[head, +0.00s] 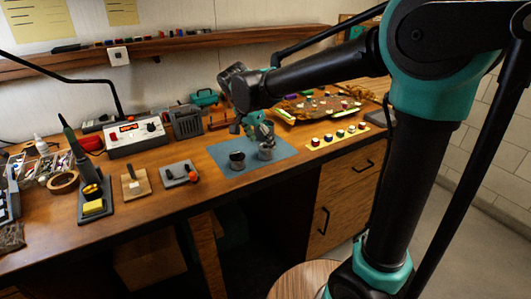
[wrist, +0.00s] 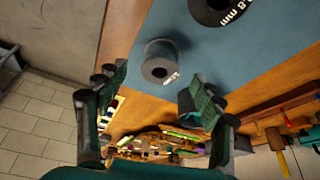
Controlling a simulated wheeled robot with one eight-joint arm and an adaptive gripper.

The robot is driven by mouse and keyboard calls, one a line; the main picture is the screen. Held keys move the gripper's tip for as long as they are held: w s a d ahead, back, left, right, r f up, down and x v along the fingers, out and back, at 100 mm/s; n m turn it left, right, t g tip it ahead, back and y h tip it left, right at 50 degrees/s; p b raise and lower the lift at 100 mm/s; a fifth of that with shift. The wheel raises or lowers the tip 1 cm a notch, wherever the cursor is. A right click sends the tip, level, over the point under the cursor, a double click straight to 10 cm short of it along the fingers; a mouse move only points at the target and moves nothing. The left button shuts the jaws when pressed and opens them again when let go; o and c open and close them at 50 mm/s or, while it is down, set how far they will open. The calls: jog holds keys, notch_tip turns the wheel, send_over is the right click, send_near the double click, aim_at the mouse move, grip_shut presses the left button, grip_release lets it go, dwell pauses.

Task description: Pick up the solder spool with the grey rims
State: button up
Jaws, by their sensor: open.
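The solder spool with the grey rims (head: 266,153) stands upright on the blue mat (head: 225,172). In the wrist view the same spool (wrist: 158,54) lies ahead of the gap between my fingers. My gripper (head: 260,137) is just above this spool in the head view and hides part of it. In the wrist view my gripper (wrist: 157,84) is open, with one finger to each side and nothing held. A second spool with dark rims (head: 237,161) stands to the left on the mat. It also shows, cut off, at the top of the wrist view (wrist: 222,10).
A yellow strip with several small coloured parts (head: 338,137) lies right of the mat. A board with a brown cloth and parts (head: 312,105) is behind it. A small grey block on a plate (head: 179,173) and a soldering station (head: 136,137) stand left.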

aim_at(265, 147)
jog(key=shift+w+x, duration=0.1)
jog(key=shift+x, duration=1.2)
jog(key=shift+w+x, duration=0.15)
jog(key=shift+x, duration=1.15)
jog(key=shift+d+r, duration=0.1)
jog(key=shift+d, duration=0.05)
jog(key=c, duration=1.5)
jog(key=shift+o, duration=0.2)
jog(key=shift+r, duration=0.1)
